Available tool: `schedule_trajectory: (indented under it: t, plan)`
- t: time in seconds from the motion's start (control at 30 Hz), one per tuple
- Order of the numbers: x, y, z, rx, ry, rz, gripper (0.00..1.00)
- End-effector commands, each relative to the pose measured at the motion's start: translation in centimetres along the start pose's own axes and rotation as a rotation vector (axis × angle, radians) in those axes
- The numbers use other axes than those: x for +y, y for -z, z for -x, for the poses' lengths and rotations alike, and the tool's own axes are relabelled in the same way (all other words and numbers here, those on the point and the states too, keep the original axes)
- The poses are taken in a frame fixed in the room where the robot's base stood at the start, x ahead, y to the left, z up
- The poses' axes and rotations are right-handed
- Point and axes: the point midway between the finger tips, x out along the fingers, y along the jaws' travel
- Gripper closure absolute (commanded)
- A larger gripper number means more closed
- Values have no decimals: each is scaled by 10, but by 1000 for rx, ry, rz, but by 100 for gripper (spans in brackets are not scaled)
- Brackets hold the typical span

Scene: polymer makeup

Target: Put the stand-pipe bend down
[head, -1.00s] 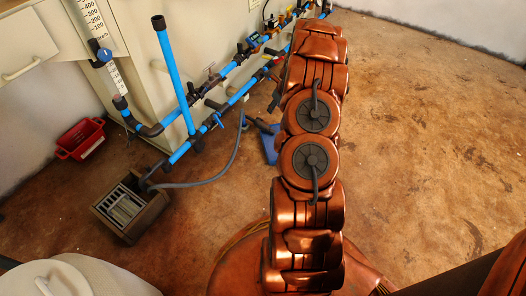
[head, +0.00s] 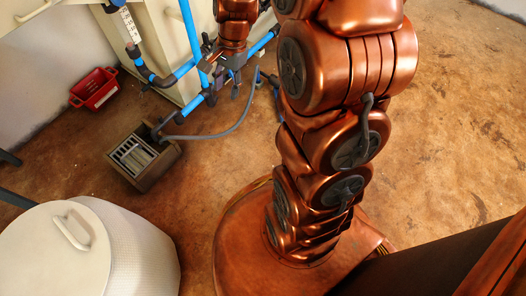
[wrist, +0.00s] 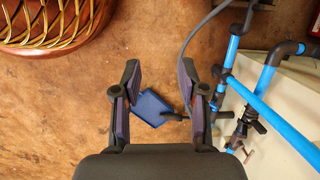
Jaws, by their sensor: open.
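My gripper (head: 228,84) points down among the blue pipes in the head view. In the wrist view its two fingers (wrist: 160,75) are apart with nothing between the tips. An upright blue pipe (head: 187,30) rises from the lower pipe run, just left of my gripper in the head view. In the wrist view a long blue pipe (wrist: 278,122) slants at the right, outside the fingers. A dark elbow (wrist: 287,49) joins pipes at the upper right. I cannot tell which fitting is the stand-pipe bend. No contact between fingers and pipe shows.
A blue flat object (wrist: 152,108) lies on the floor below the gripper. A grey hose (head: 215,134) runs from the pipework near an open box (head: 163,170). A red crate (head: 95,88) and a white lidded bin (head: 140,250) stand left. Floor at right is clear.

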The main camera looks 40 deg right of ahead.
Motion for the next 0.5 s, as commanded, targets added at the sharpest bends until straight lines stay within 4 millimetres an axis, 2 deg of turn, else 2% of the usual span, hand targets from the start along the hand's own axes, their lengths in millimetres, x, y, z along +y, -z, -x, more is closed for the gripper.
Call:
schedule_trajectory:
  t: [0.03,0.2,0.4,0.5]
  plan:
    - [10,-18,5,0,-22,87,58]
    - [50,-70,17,-16,-107,376,58]
    - [106,-117,27,-47,-211,701,58]
    - [136,-134,30,-66,-262,851,58]
